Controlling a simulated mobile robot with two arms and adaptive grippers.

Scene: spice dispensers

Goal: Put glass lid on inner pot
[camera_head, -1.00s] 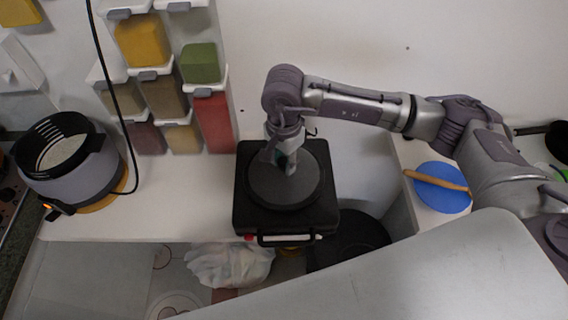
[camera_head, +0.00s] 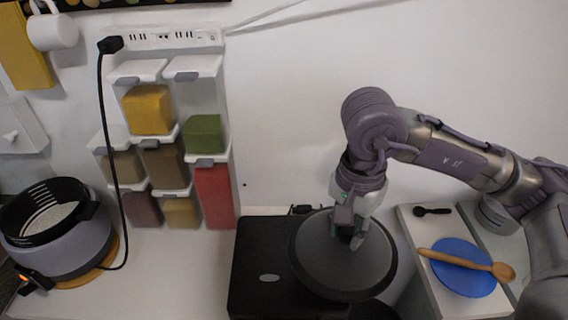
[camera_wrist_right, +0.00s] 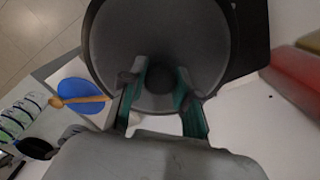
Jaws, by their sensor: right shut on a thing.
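The glass lid (camera_head: 335,262) is a dark grey disc with a black rim. My right gripper (camera_head: 350,236) is shut on its centre knob and holds it above the right part of a black case-like appliance (camera_head: 262,262). The right wrist view also shows the lid (camera_wrist_right: 160,30) with the two fingers of my right gripper (camera_wrist_right: 160,82) around its knob. The inner pot (camera_head: 45,212), black inside with white marks and white contents, sits open in a grey cooker (camera_head: 65,248) at the far left, well away from the lid. My left gripper is not in view.
Spice dispensers (camera_head: 165,165) hang on the wall between the cooker and the lid. A black cable (camera_head: 112,160) runs from a power strip (camera_head: 165,38) down beside the cooker. A blue plate (camera_head: 462,275) with a wooden spoon (camera_head: 455,258) lies at right. The counter left of the black appliance is clear.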

